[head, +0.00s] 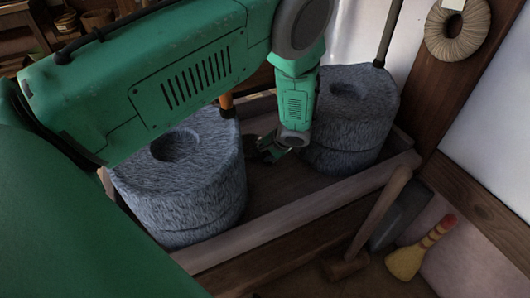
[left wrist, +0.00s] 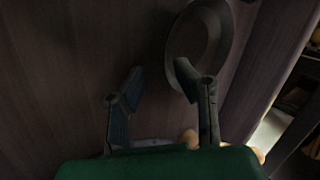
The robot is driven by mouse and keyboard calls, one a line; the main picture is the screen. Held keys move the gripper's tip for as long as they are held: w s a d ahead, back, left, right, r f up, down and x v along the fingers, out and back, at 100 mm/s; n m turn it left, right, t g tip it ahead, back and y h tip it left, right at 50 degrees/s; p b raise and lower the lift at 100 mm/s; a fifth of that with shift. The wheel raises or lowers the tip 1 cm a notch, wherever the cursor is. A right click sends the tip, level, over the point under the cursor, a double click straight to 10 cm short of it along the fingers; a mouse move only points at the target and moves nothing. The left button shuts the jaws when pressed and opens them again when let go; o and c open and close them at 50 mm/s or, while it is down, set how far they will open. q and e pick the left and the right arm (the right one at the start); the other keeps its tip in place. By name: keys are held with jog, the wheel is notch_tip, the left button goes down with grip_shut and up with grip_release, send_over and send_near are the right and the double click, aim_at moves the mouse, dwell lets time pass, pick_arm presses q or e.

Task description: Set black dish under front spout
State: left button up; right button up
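My left gripper (head: 262,151) reaches down between two grey stone querns, the near one (head: 195,192) and the far one (head: 352,112). In the left wrist view its two fingers (left wrist: 160,68) stand apart, with bare dark wood showing between them. A dark round dish (left wrist: 222,42) lies at the top, its raised rim close beside and partly behind the right finger. I cannot tell whether they touch. In the head view I cannot separate the dish from the dark fingers. No spout can be made out. My right gripper is in neither view.
The querns stand in a wooden trough (head: 290,206) with a raised front edge. A wooden mallet (head: 372,222), a dark pan (head: 400,212) and a yellow brush (head: 407,260) are outside it at the lower right. A coiled ring (head: 437,30) hangs on a post.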

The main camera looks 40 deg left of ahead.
pick_arm(q)
jog(key=shift+r, duration=0.35)
jog(key=p+v, duration=0.1)
jog(key=v, duration=0.1)
jog(key=p+v, duration=0.1)
jog(key=v, duration=0.1)
jog(key=shift+r, duration=0.45)
jog(key=shift+p+v, duration=0.7)
jog(key=shift+v, duration=2.15)
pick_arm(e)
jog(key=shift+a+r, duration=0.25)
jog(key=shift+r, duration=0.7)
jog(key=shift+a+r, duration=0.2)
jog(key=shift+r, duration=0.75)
pick_arm(q)
jog(key=shift+s+d, duration=0.1)
jog(key=shift+d, duration=0.15)
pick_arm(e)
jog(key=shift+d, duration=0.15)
